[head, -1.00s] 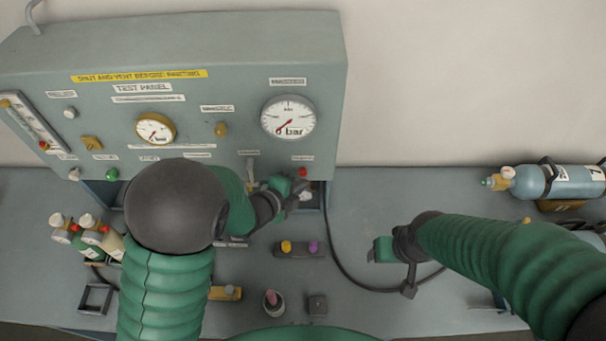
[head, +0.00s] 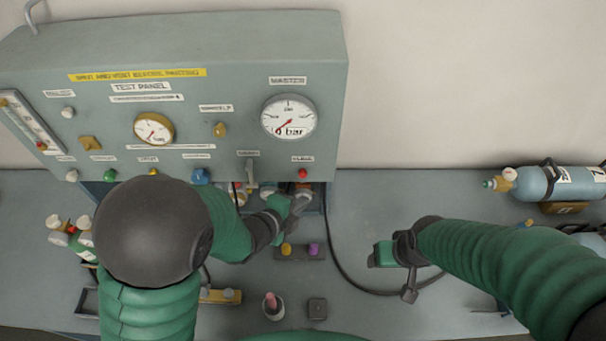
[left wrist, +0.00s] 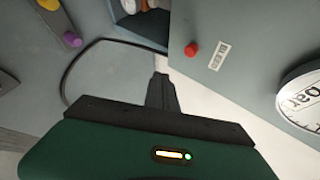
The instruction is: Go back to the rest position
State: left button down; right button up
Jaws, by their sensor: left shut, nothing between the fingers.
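My left gripper (head: 297,203) is shut and empty. In the head view it is just below the test panel (head: 230,70), under the red knob (head: 302,174) and above the small block with a yellow and a purple knob (head: 300,251). In the left wrist view its shut fingers (left wrist: 161,90) point at the bench, with the red knob (left wrist: 192,49) to their right. My right gripper (head: 381,254) is over the bench, right of the black hose; its fingers are too small and turned away to tell their opening.
The panel's large gauge (head: 289,118) is above my left gripper. Green cylinders (head: 78,240) stand at the left, and a blue-grey cylinder (head: 575,182) lies at the right. A black hose (head: 337,255) curves across the bench (head: 400,195).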

pick_arm(q)
jog(key=s+a+f+n+g+y+b, duration=0.1)
jog(key=a+f+n+y+b, duration=0.4)
jog(key=a+n, duration=0.45)
jog(key=s+a+f+n+g+b, duration=0.3)
jog(key=s+a+n, duration=0.1)
jog(key=s+n, duration=0.3)
jog(key=s+a+f+n+g+y+b, duration=0.1)
jog(key=s+a+f+n+g+b, duration=0.1)
jog(key=s+n, duration=0.5)
jog(key=shift+a+f+g+b, duration=0.4)
jog(key=shift+a+f+b, duration=0.55)
jog(key=shift+a, duration=0.65)
jog(key=shift+a+f, duration=0.15)
jog(key=shift+a, duration=0.1)
jog(key=shift+d, duration=0.1)
